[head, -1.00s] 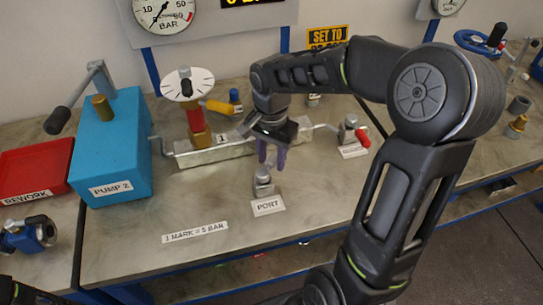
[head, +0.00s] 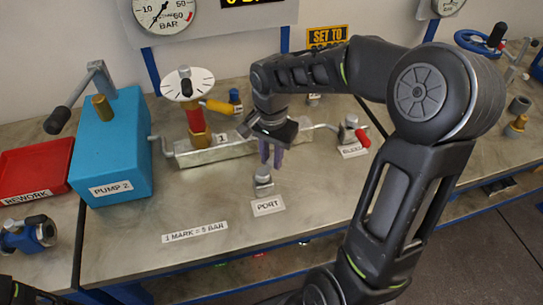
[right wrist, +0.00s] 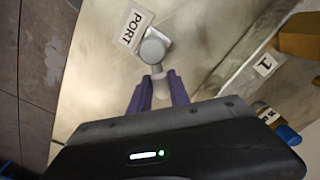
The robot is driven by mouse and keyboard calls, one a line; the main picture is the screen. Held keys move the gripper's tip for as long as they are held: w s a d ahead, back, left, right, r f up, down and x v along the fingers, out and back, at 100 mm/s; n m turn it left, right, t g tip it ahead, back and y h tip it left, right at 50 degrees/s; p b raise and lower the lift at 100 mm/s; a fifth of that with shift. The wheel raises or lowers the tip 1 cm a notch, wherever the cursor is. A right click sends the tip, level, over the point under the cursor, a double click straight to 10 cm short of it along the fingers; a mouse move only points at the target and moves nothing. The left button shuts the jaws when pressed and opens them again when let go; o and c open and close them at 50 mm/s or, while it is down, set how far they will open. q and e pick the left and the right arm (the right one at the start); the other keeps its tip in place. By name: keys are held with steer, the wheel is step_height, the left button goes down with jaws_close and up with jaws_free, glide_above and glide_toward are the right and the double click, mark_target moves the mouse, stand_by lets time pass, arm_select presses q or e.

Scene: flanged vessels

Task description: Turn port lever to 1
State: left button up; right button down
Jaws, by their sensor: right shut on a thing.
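The port valve (head: 263,183) is a small grey fitting behind the PORT label (head: 268,205) on the bench. It also shows in the right wrist view as a round grey cap (right wrist: 153,48). Its short pale lever (right wrist: 161,88) extends from the cap to between my fingers. My right gripper (head: 271,162) reaches down from above, with purple fingers shut on the lever; in the right wrist view its fingertips (right wrist: 160,88) are on either side of it. The gripper hides most of the lever in the head view. My left gripper is not in view.
A "1" tag (head: 221,138) is on the pale manifold block (head: 215,151) behind. A red-handled bleed valve (head: 350,132) stands to the right, blue pump 2 (head: 112,150) to the left. A yellow handle (head: 220,107) is close to my right wrist.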

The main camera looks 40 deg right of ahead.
steer(key=shift+w+n, duration=0.15)
steer(key=shift+n, duration=0.15)
stand_by(0.5)
steer(key=shift+w+a+n+b, duration=0.15)
steer(key=shift+w+a+n, duration=0.1)
steer(key=shift+n, duration=0.45)
steer(key=shift+w+a+n+b, duration=0.1)
steer(key=shift+w+n+b, duration=0.1)
steer(key=shift+n, duration=0.5)
steer(key=shift+w+a+n, duration=0.15)
steer(key=shift+a+n, duration=0.05)
steer(key=shift+n, duration=0.45)
steer(key=shift+w+a+n, duration=0.15)
steer(key=shift+n, duration=0.5)
steer(key=c, duration=1.2)
jaws_free()
step_height(320, 180, up, 8)
steer(key=shift+b, duration=0.4)
